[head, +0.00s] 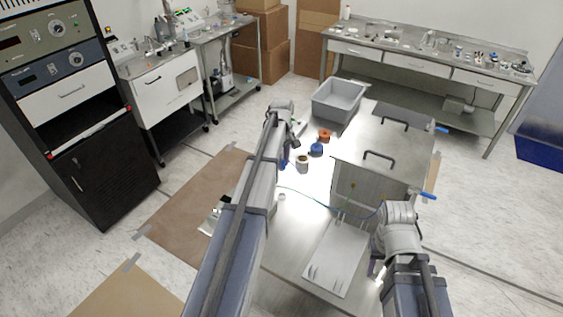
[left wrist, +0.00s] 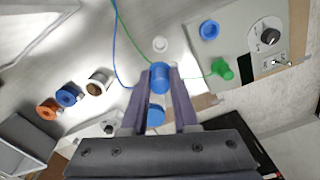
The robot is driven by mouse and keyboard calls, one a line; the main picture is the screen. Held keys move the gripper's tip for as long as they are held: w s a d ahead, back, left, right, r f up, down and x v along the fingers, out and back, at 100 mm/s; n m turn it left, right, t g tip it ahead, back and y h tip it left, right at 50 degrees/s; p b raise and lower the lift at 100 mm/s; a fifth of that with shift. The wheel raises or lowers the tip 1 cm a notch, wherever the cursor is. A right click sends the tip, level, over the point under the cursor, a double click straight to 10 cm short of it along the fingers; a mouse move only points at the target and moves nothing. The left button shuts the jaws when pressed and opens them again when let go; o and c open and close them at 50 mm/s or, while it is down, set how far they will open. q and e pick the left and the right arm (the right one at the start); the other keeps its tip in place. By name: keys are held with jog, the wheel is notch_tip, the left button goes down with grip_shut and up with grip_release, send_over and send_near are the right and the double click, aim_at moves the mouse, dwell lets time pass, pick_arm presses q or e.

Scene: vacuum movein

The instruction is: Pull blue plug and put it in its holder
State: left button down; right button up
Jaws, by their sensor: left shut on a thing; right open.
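The blue plug (left wrist: 160,76) is between the fingers of my left gripper (left wrist: 162,92), which is shut on it. A thin blue cable runs up beside it in the left wrist view. In the head view my left gripper (head: 284,157) is over the table, left of the row of round holders, with a bit of blue at its tip. A blue ring-shaped holder (head: 316,149) stands in that row between an orange and a brown-white one; it also shows in the left wrist view (left wrist: 69,95). My right gripper (head: 377,266) is open, low beside the metal panel, partly hidden by its arm.
A grey bin (head: 338,100) stands at the table's far end. An upright metal panel (head: 365,185) is near my right arm.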

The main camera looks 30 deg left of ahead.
pick_arm(q)
jog(key=shift+f, duration=0.15)
pick_arm(e)
jog(key=shift+f, duration=0.1)
pick_arm(q)
jog(key=shift+f+b, duration=6.3)
jog(key=shift+b, duration=0.15)
pick_arm(e)
jog(key=shift+f, duration=6.3)
pick_arm(q)
jog(key=shift+f+b, duration=0.4)
pick_arm(e)
jog(key=shift+f, duration=0.45)
pick_arm(q)
jog(key=shift+f+b, duration=0.4)
pick_arm(e)
jog(key=shift+f, duration=0.4)
pick_arm(q)
jog(key=shift+f+b, duration=0.45)
pick_arm(e)
jog(key=shift+f, duration=0.45)
pick_arm(q)
jog(key=shift+c, duration=0.6)
grip_release()
pick_arm(e)
jog(key=shift+r, duration=0.1)
